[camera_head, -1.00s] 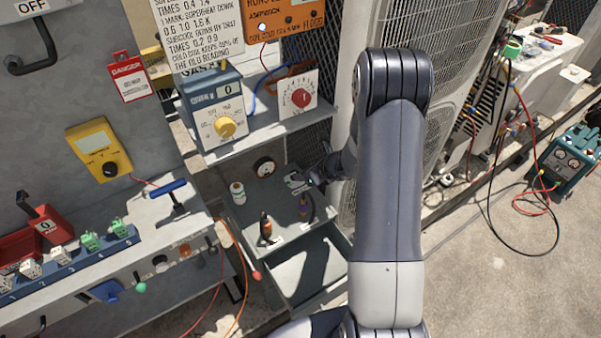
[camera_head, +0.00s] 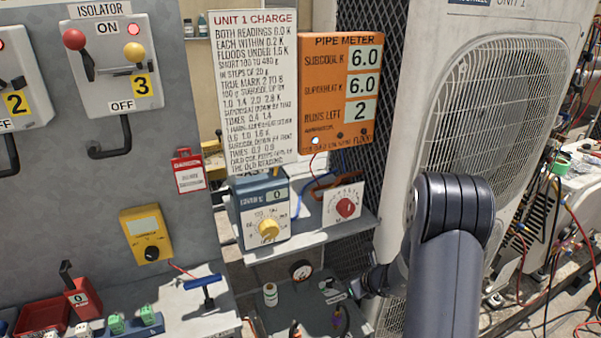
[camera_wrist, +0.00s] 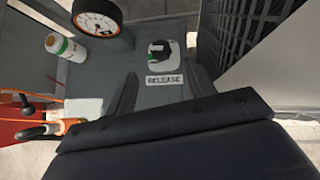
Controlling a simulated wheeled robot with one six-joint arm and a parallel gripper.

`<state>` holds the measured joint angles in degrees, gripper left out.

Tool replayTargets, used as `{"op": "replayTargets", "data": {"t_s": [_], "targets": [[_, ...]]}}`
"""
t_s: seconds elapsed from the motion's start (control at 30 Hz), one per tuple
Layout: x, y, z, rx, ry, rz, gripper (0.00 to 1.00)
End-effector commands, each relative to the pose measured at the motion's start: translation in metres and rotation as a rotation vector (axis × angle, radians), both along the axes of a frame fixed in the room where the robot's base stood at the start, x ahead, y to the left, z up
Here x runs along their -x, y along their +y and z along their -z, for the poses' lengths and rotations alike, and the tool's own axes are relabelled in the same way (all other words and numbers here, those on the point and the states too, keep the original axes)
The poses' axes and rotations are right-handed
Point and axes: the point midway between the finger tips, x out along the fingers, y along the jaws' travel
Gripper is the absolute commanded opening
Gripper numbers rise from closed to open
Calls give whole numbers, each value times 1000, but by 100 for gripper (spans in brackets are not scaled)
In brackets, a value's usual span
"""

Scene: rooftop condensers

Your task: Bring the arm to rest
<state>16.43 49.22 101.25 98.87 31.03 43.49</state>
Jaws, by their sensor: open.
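My arm rises at the right of the head view and bends over toward the shelf. My gripper (camera_wrist: 163,88) is open and empty in the wrist view, its two dark fingers apart. Between and beyond the fingertips is a small black, white and green knob (camera_wrist: 160,53) above a RELEASE label (camera_wrist: 165,80). In the head view the gripper hangs over the low grey shelf (camera_head: 312,314), near that knob, with its fingertips small and partly hidden by my wrist. I cannot tell whether the fingers touch anything.
The shelf holds a white bottle (camera_head: 270,295) and a round gauge (camera_head: 301,270). Above it stand a blue dial box (camera_head: 262,212) and an orange pipe meter (camera_head: 340,95) reading 6.0, 6.0 and 2. A large condenser (camera_head: 500,100) stands close behind my arm.

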Motion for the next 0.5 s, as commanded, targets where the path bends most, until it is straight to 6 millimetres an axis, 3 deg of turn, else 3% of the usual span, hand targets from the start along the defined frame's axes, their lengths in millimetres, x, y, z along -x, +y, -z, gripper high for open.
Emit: {"op": "replayTargets", "data": {"t_s": [0.5], "targets": [[-50, 29, 58, 1, 2, -1, 52]]}}
